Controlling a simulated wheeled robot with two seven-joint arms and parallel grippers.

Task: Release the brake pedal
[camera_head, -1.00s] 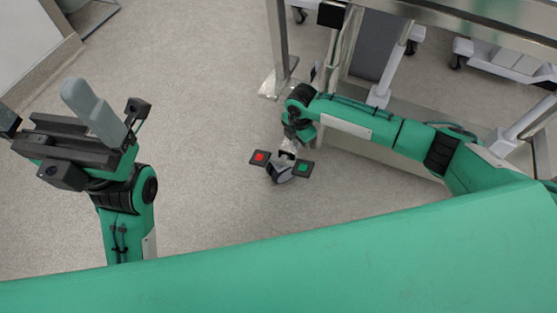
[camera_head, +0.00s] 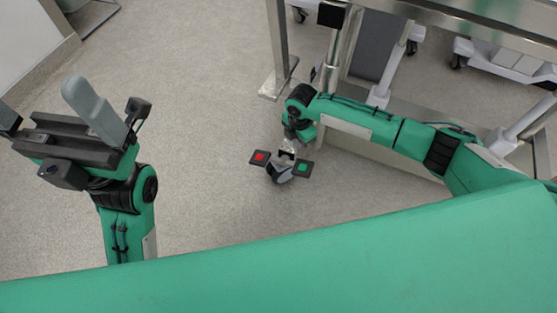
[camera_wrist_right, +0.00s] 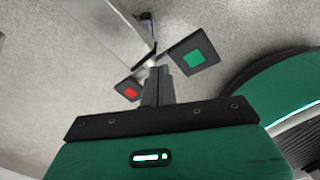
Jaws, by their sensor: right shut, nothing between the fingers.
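The pedal unit is low by the floor, with a red-marked pedal (camera_head: 260,157) on the left and a green-marked pedal (camera_head: 303,168) on the right. In the right wrist view the red pedal (camera_wrist_right: 130,90) is left of the fingertips and the green pedal (camera_wrist_right: 193,60) right of them. My right gripper (camera_wrist_right: 158,72) is shut and empty. It appears between the two pedals; I cannot tell whether it touches either. My left gripper (camera_head: 95,108) is raised at the left, far from the pedals, with one grey finger clearly visible.
A metal frame (camera_head: 279,45) with posts stands behind the pedals. A dark caster wheel (camera_head: 280,173) is at the pedal unit. White wheeled bases (camera_head: 500,60) stand at the upper right. The grey floor (camera_head: 205,80) left of the pedals is clear.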

